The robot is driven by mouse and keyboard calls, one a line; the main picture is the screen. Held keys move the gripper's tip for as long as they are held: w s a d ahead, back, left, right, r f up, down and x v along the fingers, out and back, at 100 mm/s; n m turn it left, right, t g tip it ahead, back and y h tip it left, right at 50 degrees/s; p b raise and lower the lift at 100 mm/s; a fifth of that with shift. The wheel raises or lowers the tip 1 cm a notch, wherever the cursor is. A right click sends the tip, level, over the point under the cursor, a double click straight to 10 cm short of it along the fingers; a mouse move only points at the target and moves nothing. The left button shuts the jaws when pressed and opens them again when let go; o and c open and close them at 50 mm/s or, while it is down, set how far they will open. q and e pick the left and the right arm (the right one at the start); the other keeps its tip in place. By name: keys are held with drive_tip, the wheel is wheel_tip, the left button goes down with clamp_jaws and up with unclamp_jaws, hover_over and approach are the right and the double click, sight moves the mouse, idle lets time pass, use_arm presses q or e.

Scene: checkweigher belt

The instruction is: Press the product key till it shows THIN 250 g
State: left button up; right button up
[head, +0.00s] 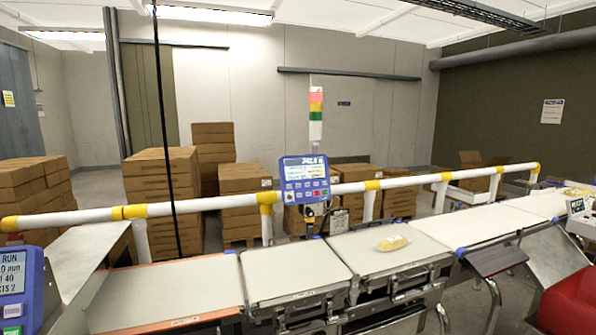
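The blue checkweigher panel (305,193) stands upright behind the belts near the middle of the head view. Its lit screen (305,168) is at the top, with rows of small keys below it. The screen text and the key labels are too small to read, so I cannot tell which product is shown or which key is the product key. Neither of my grippers is in view, and nothing touches the panel.
A filled bag (392,243) lies on the right weighing belt (360,255). A white-and-yellow guard rail (180,207) runs behind the belts. A second blue display (12,280) reading RUN stands at left. Stacked cartons (160,175) fill the back.

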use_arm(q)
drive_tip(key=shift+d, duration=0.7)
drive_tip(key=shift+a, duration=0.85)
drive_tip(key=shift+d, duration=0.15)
